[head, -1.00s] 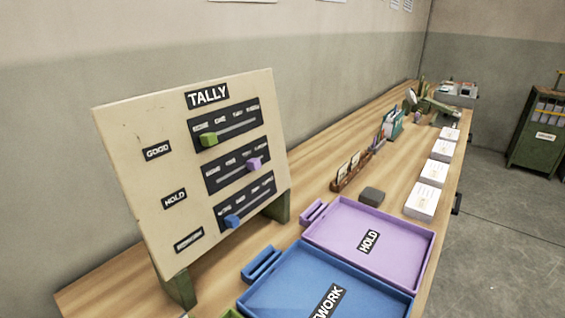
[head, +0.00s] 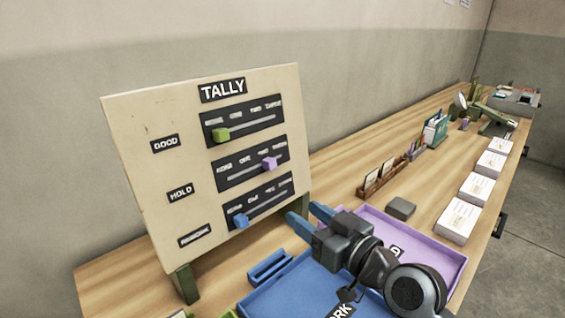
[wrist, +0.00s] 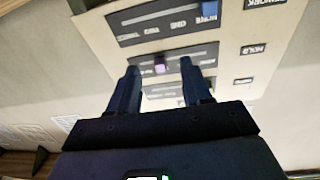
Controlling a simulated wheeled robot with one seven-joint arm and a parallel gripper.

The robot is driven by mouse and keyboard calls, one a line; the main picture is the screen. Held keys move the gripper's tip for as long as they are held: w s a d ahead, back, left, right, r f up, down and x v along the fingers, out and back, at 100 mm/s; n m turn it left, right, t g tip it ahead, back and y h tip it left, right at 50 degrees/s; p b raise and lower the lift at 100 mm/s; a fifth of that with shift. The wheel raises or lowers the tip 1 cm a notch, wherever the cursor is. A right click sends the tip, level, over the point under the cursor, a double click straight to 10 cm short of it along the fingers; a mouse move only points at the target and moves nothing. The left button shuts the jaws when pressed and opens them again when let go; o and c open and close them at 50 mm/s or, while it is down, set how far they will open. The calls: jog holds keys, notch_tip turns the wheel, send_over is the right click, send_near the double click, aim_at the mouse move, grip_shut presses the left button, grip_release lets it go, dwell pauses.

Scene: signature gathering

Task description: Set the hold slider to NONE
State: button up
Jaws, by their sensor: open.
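The cream TALLY board (head: 135,130) stands tilted on the table with three slider rows. The middle row, beside the HOLD label (head: 180,192), has a purple hold slider knob (head: 269,163) right of its track's middle, near the third mark; NONE is at the left end. My gripper (head: 303,212) is open and empty, with blue fingers, in front of the board's lower right, lower than the purple knob. In the wrist view, where the board appears upside down, the purple knob (wrist: 160,67) shows between the fingertips (wrist: 160,68). I see no contact.
A green knob (head: 221,135) is on the top row and a blue knob (head: 240,221) on the bottom row, both toward the left. Blue (head: 283,292) and purple (head: 440,250) trays lie below my arm. A card rack (head: 380,178) and paper stacks (head: 458,220) stand right.

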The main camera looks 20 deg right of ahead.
jog(key=n+y, duration=0.2)
send_near(273, 163)
jog(key=w, duration=0.2)
jog(key=shift+m+h, duration=0.3)
jog(key=x, duration=0.2)
jog(key=p+x, duration=0.1)
jog(key=x, duration=0.2)
jog(key=p+x, duration=0.1)
jog(key=x, duration=0.1)
jog(key=shift+w+a, duration=0.1)
jog(key=shift+a, duration=0.35)
grip_shut()
